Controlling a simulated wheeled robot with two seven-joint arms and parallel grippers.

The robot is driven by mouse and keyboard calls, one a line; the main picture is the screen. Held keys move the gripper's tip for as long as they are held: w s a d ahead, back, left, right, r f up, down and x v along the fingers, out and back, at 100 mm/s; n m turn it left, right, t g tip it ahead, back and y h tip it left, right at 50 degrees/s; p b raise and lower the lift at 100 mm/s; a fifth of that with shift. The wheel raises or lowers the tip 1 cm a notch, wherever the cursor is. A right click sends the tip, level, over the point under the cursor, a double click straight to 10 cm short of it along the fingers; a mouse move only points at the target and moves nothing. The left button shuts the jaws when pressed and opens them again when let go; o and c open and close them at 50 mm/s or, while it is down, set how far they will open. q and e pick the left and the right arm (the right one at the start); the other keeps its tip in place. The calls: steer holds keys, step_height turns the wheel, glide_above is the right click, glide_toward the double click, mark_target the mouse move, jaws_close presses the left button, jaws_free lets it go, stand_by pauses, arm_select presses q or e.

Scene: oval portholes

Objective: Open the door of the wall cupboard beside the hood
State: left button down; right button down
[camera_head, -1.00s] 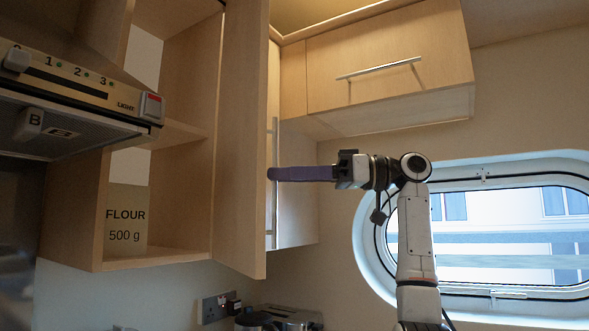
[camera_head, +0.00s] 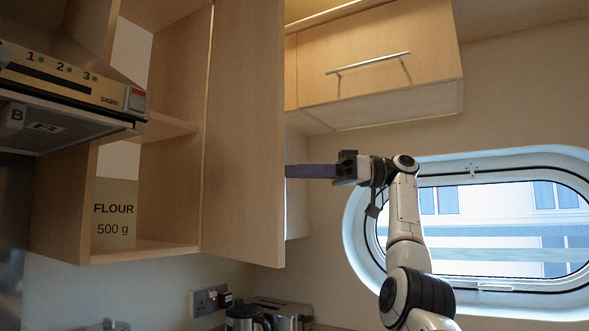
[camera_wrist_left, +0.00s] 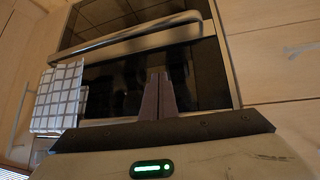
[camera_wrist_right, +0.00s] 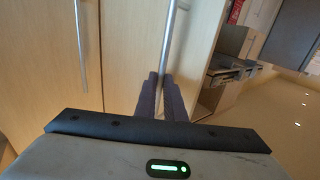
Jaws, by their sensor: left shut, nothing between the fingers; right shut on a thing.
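The pale wood cupboard door (camera_head: 243,140) beside the hood (camera_head: 70,95) stands swung open, its inner face towards me in the head view. My right gripper (camera_wrist_right: 160,78) is shut on the bar handle (camera_wrist_right: 171,40) in the right wrist view. In the head view its purple fingers (camera_head: 310,171) pass behind the door's free edge, so the handle and fingertips are hidden there. The open cupboard (camera_head: 165,190) shows a shelf and a flour packet (camera_head: 114,215). My left gripper (camera_wrist_left: 158,78) is shut and empty in the left wrist view, before a dark oven-like front; it is outside the head view.
Another wall cupboard (camera_head: 385,75) with a bar handle is at upper right. An oval porthole (camera_head: 480,230) lies behind my right arm. A kettle (camera_head: 245,318) and toaster (camera_head: 285,312) stand below.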

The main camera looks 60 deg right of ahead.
steer(key=shift+w+d+f, duration=0.1)
steer(key=shift+w, duration=0.3)
steer(key=c, duration=2.3)
jaws_free()
steer(key=o, duration=0.4)
steer(key=shift+w+f, duration=0.15)
steer(key=shift+w, duration=0.3)
steer(key=shift+o, duration=0.3)
steer(key=shift+w+f, duration=0.1)
steer(key=shift+w, duration=0.25)
steer(key=shift+s+d, duration=0.1)
steer(key=shift+s, duration=0.35)
steer(key=shift+a, duration=0.2)
